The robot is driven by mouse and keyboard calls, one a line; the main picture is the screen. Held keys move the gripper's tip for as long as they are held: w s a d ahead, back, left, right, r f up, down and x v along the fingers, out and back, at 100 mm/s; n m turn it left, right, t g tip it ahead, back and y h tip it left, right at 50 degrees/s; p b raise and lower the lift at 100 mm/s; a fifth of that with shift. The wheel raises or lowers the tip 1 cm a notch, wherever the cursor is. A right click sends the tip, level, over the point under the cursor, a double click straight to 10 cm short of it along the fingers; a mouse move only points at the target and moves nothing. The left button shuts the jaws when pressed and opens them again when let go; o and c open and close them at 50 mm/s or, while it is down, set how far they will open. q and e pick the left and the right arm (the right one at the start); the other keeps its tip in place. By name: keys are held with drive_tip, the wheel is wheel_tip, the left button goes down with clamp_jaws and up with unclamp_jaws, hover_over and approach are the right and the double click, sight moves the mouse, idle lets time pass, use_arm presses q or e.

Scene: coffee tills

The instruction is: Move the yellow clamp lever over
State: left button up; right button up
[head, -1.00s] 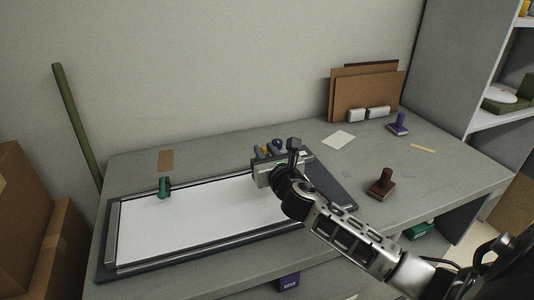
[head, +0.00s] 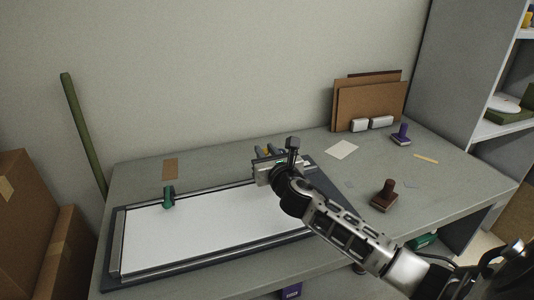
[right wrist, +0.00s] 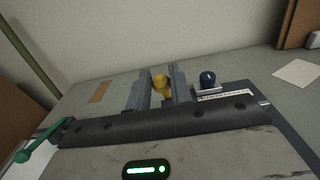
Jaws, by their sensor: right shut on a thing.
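The yellow clamp lever (right wrist: 161,82) shows in the right wrist view as a rounded yellow knob between the two grey fingers. My right gripper (right wrist: 160,88) is shut on it, at the far right end of the white board (head: 205,227) on the table. In the head view the right gripper (head: 268,153) reaches over the board's back right corner, and its body hides most of the lever. A green lever (head: 168,197) stands at the board's back left and also shows in the right wrist view (right wrist: 38,147). My left gripper is not in view.
A brown stamp (head: 384,195), a purple stamp (head: 401,135) and a pale card (head: 342,149) lie to the right. Brown panels (head: 368,102) lean on the wall. Cardboard boxes (head: 22,195) stand at the left.

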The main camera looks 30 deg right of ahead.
drive_tip(key=shift+r, duration=0.15)
drive_tip(key=shift+w+d+r, duration=0.15)
drive_tip(key=shift+w+r, duration=0.1)
drive_tip(key=shift+w, duration=0.45)
drive_tip(key=shift+w+d+r, duration=0.15)
drive_tip(key=shift+w+r, duration=0.1)
drive_tip(key=shift+w, duration=0.5)
drive_tip(key=shift+r+x, duration=0.1)
drive_tip(key=shift+x, duration=0.55)
drive_tip(key=shift+r+x, duration=0.15)
drive_tip(key=shift+x, duration=0.45)
drive_tip(key=o, duration=0.8)
drive_tip(key=shift+f, duration=0.1)
drive_tip(key=shift+o, duration=0.2)
